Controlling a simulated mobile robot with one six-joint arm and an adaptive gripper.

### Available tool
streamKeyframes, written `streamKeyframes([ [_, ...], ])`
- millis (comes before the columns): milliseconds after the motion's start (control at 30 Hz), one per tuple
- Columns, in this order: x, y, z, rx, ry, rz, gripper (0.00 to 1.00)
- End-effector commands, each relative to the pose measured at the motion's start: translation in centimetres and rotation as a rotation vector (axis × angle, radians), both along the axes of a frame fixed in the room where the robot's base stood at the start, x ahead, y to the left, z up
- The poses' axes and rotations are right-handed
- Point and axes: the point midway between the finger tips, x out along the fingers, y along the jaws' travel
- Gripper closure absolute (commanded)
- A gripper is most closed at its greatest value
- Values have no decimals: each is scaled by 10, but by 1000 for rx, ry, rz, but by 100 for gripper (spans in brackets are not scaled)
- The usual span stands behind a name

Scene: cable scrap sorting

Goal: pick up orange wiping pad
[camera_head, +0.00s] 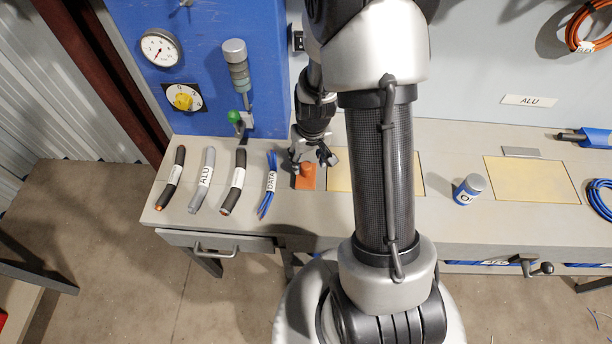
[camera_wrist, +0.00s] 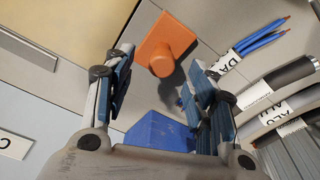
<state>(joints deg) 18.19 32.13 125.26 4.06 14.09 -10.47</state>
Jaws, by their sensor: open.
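The orange wiping pad (camera_head: 305,178) lies on the grey bench, between the blue DATA cable bundle and a yellow panel. It has a flat base with a round knob on top. In the wrist view the pad (camera_wrist: 168,42) shows whole, beyond the fingertips and roughly between them. My gripper (camera_head: 313,160) is open above the pad, pointing down. In the wrist view its two fingers (camera_wrist: 160,75) stand wide apart with nothing between them. I cannot tell exactly how high the fingertips are above the knob.
The DATA bundle (camera_head: 269,184) lies close left of the pad, with several thick cable pieces such as the ALU one (camera_head: 203,180) further left. A yellow panel (camera_head: 343,180) is to the right, partly behind my arm. A blue-labelled can (camera_head: 468,189) stands further right.

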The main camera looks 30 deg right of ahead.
Motion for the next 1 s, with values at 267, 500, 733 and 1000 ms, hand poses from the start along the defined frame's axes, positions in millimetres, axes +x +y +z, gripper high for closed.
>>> streamKeyframes([
  [267,6,2,-32,1,2,1,49],
  [500,10,1,-52,0,0,1,49],
  [733,10,0,-50,0,0,1,55],
  [1000,10,0,-50,0,0,1,73],
])
